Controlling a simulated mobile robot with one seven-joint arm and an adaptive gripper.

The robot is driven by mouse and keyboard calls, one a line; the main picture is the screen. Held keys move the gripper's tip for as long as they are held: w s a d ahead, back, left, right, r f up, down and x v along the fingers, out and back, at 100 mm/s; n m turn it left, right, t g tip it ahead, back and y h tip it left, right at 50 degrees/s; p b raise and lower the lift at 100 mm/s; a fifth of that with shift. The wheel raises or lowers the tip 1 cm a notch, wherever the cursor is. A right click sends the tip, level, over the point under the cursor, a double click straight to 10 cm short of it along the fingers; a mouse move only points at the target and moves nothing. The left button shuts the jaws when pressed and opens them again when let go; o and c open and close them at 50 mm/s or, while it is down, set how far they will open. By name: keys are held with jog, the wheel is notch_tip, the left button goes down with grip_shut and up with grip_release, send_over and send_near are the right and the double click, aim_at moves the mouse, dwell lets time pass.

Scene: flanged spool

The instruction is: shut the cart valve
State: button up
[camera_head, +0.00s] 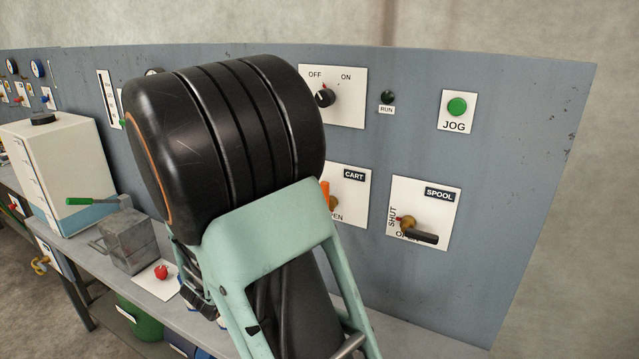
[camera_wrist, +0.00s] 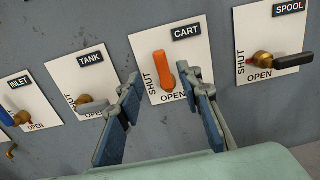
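The cart valve has an orange handle (camera_wrist: 163,70) on a white plate (camera_wrist: 185,47) marked CART, with SHUT at the left and OPEN below. The handle stands nearly upright in the wrist view, with a brass fitting beside it. My gripper (camera_wrist: 161,82) is open, its blue-padded fingers apart on either side of the handle. I cannot tell whether either finger touches it. In the head view, part of the orange handle (camera_head: 325,194) shows beside my arm, which hides the fingers and part of the plate.
The spool valve (camera_wrist: 275,61) is close on the right, its dark handle pointing right. The tank valve (camera_wrist: 92,106) and inlet valve (camera_wrist: 20,116) are on the left. Above are an OFF/ON knob (camera_head: 324,97) and a green JOG button (camera_head: 457,106). A grey block (camera_head: 128,243) sits on the bench.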

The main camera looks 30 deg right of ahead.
aim_at(323, 189)
jog(key=p+x, duration=0.1)
jog(key=x, duration=0.9)
jog(key=shift+w+d, duration=0.1)
jog(key=shift+d, duration=0.05)
jog(key=shift+c, duration=0.3)
grip_shut()
